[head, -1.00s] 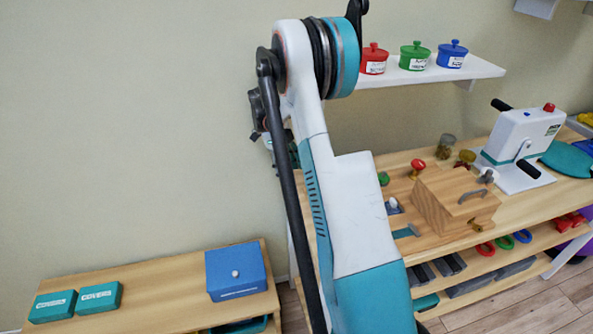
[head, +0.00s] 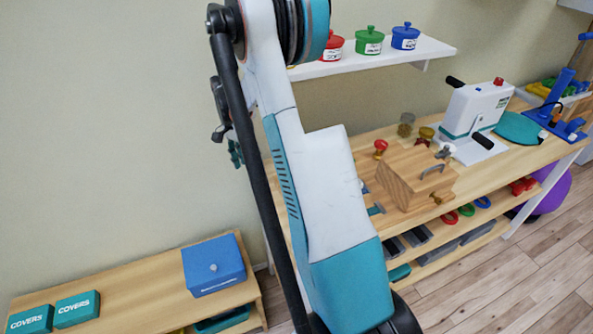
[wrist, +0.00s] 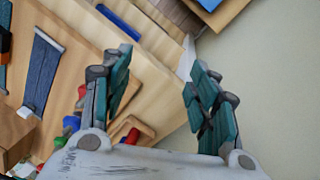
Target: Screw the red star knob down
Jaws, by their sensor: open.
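The wooden box (head: 415,180) and a white crank machine (head: 478,112) stand on the bench. A shelf (head: 375,57) with lidded pots hangs above. A low table (head: 140,293) with a blue box (head: 213,267) and teal boxes (head: 77,309) is at left.

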